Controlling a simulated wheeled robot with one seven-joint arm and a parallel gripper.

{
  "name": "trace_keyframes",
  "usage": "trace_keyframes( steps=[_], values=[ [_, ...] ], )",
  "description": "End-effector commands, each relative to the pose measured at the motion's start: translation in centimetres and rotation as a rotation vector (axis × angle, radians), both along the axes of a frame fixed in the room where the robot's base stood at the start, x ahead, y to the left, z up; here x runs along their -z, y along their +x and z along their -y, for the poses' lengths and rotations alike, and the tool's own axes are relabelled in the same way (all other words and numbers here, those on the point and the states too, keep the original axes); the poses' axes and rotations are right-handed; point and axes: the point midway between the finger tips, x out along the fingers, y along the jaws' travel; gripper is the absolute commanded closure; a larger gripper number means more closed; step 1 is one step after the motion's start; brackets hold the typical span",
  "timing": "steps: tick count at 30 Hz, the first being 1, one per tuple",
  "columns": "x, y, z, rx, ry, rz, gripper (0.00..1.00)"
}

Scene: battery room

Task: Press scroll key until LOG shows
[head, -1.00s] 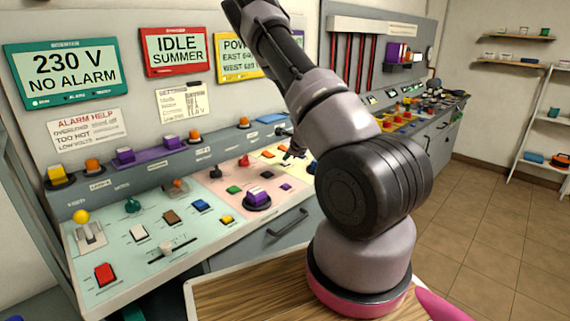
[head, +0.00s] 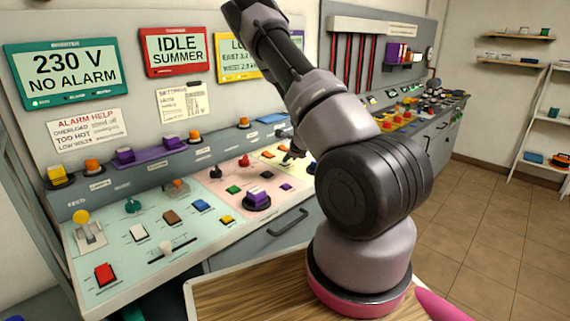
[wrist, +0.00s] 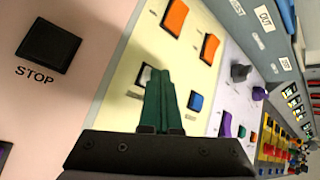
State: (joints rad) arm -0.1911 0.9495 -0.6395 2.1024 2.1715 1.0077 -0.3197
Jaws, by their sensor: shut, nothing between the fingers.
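The yellow-framed display (head: 233,58) on the back wall starts with "LO" on its top line, with EAST and WEST lines below. The rest of its text is hidden behind my arm. My gripper (wrist: 160,72) is shut and empty, its green fingertips over a pale key (wrist: 145,76) on the cream panel section. The fingers cover part of that key, and I cannot tell whether they touch it. In the head view my gripper (head: 289,158) is small and dark at the cream section. I cannot read which key is marked scroll.
A blue key (wrist: 195,101) sits just right of the fingers, with two orange keys (wrist: 175,17) above. A black STOP key (wrist: 48,46) is to the left. A teal display (head: 66,75) reads 230 V NO ALARM; a red one (head: 176,49) reads IDLE SUMMER.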

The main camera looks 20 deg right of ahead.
Motion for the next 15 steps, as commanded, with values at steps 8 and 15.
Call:
trace_keyframes(
  steps=[8,15],
  values=[
    [0.15,-0.03,0.00,0.000,0.000,-0.001,1.00],
    [-0.30,-0.03,0.00,0.000,0.000,-0.001,1.00]
  ],
)
